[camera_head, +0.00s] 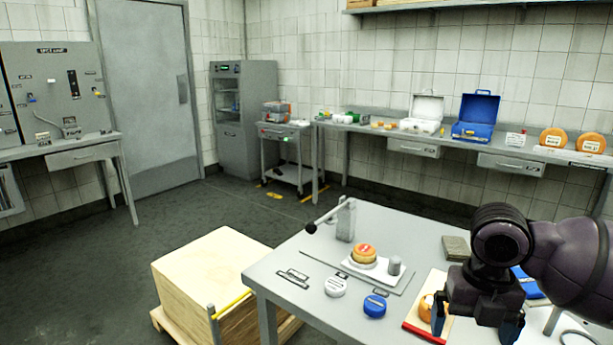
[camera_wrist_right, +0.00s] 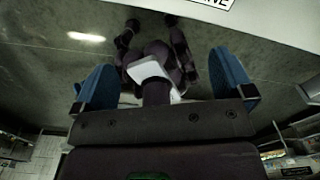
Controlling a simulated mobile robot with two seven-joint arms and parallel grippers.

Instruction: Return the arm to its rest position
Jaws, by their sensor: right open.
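My right gripper (camera_head: 475,322) is at the right of the head view, above the near table's right part. Its blue fingers are spread apart and nothing is between them. In the right wrist view the open right gripper (camera_wrist_right: 165,72) also shows empty, with the dark floor and parts of my own body beyond it. My right arm comes in from the right edge. My left gripper is not in the head view.
The near table (camera_head: 290,258) holds a small cheese wheel (camera_head: 363,255) on a white plate and a white lid (camera_head: 335,288). A blue lid (camera_head: 375,306) lies nearby. A red-edged board (camera_head: 428,332) and an orange cheese (camera_head: 426,308) sit beside my gripper. A wooden crate (camera_head: 205,265) stands left.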

